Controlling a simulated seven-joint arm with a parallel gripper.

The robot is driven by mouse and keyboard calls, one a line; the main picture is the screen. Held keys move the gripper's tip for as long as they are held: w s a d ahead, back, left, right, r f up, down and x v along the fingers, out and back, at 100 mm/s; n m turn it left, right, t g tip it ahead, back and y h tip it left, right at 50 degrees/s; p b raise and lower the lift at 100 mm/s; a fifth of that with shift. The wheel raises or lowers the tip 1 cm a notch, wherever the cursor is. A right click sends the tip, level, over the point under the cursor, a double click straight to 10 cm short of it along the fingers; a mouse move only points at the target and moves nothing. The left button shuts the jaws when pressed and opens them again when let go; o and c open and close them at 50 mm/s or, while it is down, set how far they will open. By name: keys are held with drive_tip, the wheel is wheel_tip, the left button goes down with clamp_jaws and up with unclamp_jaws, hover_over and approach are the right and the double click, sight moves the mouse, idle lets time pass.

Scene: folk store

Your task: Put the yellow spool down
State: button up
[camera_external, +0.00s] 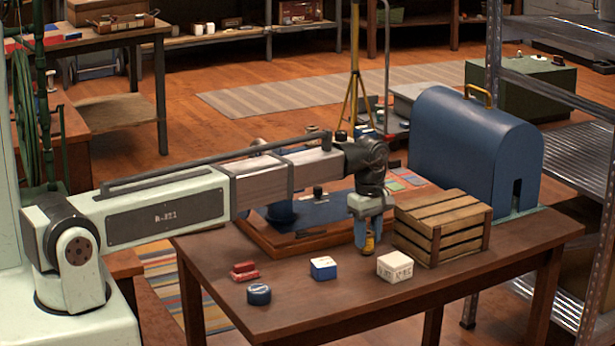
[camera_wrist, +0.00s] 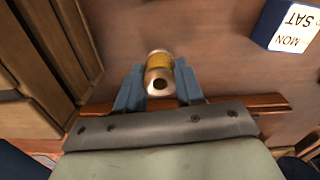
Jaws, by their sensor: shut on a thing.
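The yellow spool (camera_external: 369,243) is held between the blue fingers of my gripper (camera_external: 368,232), just left of the wooden crate. In the wrist view the spool (camera_wrist: 159,72) shows a yellow middle, a pale copper-coloured end and a dark hole facing the camera. The gripper (camera_wrist: 159,85) has one finger on each side of it. The spool is low over the brown table (camera_external: 300,315); I cannot tell whether its lower end touches the wood.
The slatted wooden crate (camera_external: 460,247) stands close on the right. A white box (camera_external: 394,267), a blue-and-white box (camera_external: 323,268), a red object (camera_external: 244,271) and a dark blue round tin (camera_external: 259,294) line the front. A blue domed case (camera_external: 465,150) stands behind. The table's front middle is bare.

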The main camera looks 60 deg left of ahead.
drive_tip(key=shift+f, duration=0.4)
drive_tip(key=o, duration=1)
drive_tip(key=shift+f, duration=0.1)
wheel_tip(320, 180, up, 12)
drive_tip(key=shift+r, duration=0.15)
